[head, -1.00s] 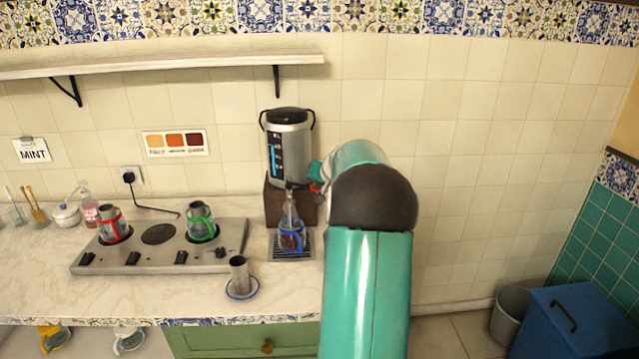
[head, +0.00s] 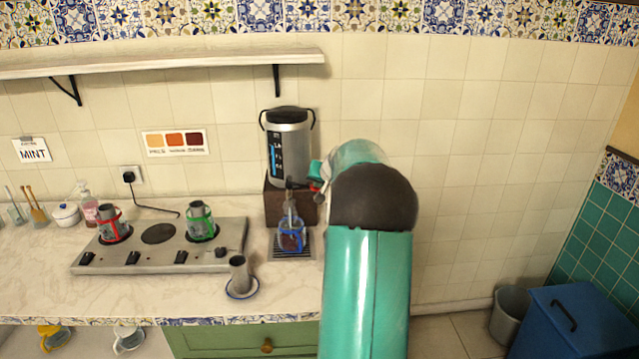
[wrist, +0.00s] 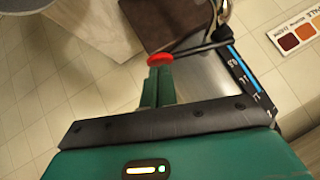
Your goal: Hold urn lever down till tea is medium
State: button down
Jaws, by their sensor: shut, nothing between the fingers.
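The silver urn (head: 290,142) with a black lid stands on a dark brown block against the wall. Its lever ends in a red knob (wrist: 160,60), seen upside down in the wrist view. A glass with a blue band (head: 291,238) sits under the spout and holds dark reddish liquid; its exact shade is hard to tell. My gripper (wrist: 158,85) is shut and empty, with its fingertips at the red knob, seemingly touching it. In the head view my arm partly hides the gripper at the urn's right side.
A colour card (head: 175,142) with pale, medium and dark swatches hangs on the wall. A hotplate (head: 160,258) bears two metal pots with red and green bands. A metal cup (head: 239,272) stands on a blue-rimmed saucer. A shelf (head: 160,65) runs above.

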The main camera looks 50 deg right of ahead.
jog(key=shift+r, duration=0.8)
jog(key=s+a+r, duration=0.4)
jog(key=s+r, duration=0.2)
jog(key=r, duration=0.5)
jog(key=shift+s, duration=0.1)
dwell(0.8)
